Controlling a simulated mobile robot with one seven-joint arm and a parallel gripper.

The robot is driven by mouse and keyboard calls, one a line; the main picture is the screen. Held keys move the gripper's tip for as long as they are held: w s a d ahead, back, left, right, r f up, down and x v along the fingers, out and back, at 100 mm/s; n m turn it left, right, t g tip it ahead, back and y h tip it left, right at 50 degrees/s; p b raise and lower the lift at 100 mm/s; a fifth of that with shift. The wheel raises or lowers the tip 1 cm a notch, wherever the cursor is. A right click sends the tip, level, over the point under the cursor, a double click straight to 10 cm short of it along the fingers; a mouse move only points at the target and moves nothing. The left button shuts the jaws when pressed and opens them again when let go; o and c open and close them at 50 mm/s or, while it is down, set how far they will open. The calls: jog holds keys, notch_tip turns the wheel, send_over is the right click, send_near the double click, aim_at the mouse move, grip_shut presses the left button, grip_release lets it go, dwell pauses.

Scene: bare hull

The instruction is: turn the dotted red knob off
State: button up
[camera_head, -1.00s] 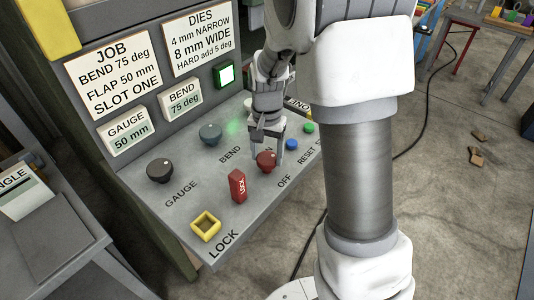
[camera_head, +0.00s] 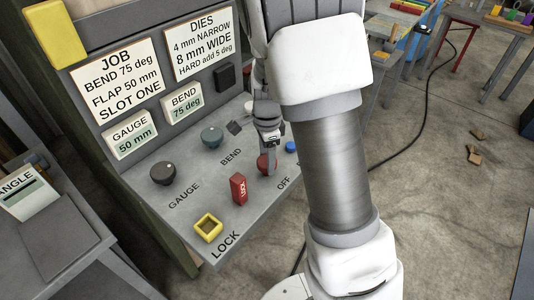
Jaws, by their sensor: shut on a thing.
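The red knob (camera_head: 262,165) stands on the sloped grey panel beside the word OFF, partly covered by my gripper. Any dot on it is too small or hidden to make out. My gripper (camera_head: 269,160) points down at the knob, its fingers shut on it. My arm hides the panel's right part, including most of the RESET label.
A square lamp (camera_head: 224,76) above is dark.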

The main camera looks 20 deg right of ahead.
jog(key=shift+m+p, duration=0.5)
jog(key=shift+m, duration=0.6)
jog(key=o, duration=1.4)
notch_tip(320, 180, up, 17)
jog(key=shift+r, duration=0.2)
